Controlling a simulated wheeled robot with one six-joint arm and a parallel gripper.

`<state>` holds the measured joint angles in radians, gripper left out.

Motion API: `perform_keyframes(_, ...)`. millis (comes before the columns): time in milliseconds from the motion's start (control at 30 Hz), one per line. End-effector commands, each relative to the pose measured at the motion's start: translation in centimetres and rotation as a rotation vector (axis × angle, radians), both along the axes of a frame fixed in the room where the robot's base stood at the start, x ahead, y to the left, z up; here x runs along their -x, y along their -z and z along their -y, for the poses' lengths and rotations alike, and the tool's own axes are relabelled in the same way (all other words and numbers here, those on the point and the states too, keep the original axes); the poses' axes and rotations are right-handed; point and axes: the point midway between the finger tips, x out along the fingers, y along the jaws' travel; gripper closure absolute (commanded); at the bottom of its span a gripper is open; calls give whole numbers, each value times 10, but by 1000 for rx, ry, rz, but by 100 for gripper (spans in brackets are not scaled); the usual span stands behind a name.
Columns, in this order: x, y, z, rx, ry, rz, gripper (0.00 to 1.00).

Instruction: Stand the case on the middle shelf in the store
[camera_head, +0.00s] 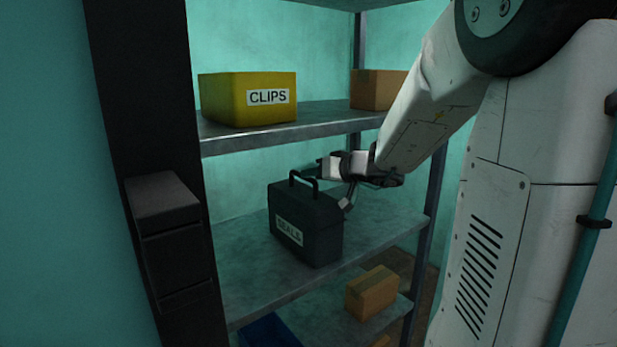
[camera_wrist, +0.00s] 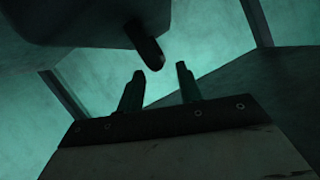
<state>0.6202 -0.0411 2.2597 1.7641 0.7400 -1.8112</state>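The case (camera_head: 306,222) is dark, with a top handle and a white label that seems to read SEALS. It stands upright on the middle shelf (camera_head: 385,236) in the head view. Its dark body (camera_wrist: 75,18) and handle (camera_wrist: 145,45) show at the top of the wrist view. My gripper (camera_head: 316,170) is just right of the handle, near its height. In the wrist view its two fingers (camera_wrist: 161,72) are apart with nothing between them. The handle lies ahead of the fingertips and looks clear of them.
The upper shelf (camera_head: 330,122) holds a yellow CLIPS box (camera_head: 248,98) and a cardboard box (camera_head: 377,89). Below, a lower shelf holds another cardboard box (camera_head: 371,292) and a blue bin (camera_head: 268,332). A dark post (camera_head: 150,90) stands at left. The middle shelf has free room around the case.

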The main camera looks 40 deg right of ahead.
Motion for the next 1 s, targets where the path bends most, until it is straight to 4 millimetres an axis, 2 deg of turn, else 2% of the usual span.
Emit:
perform_keyframes(100, 26, -11, 6, 3, 4, 3, 64)
perform_keyframes(300, 61, -23, 11, 2, 3, 1, 64)
perform_keyframes(567, 78, -29, 13, 0, 1, 0, 64)
perform_keyframes(667, 79, -29, 4, -4, -20, -10, 64)
perform_keyframes(767, 83, -27, -36, -29, -108, -65, 64)
perform_keyframes(867, 104, -18, -105, -65, -256, -201, 64)
perform_keyframes(900, 120, -12, -135, -73, -316, -280, 64)
perform_keyframes(967, 149, 0, -174, -70, -390, -417, 64)
perform_keyframes(1000, 170, 8, -194, -58, -424, -512, 64)
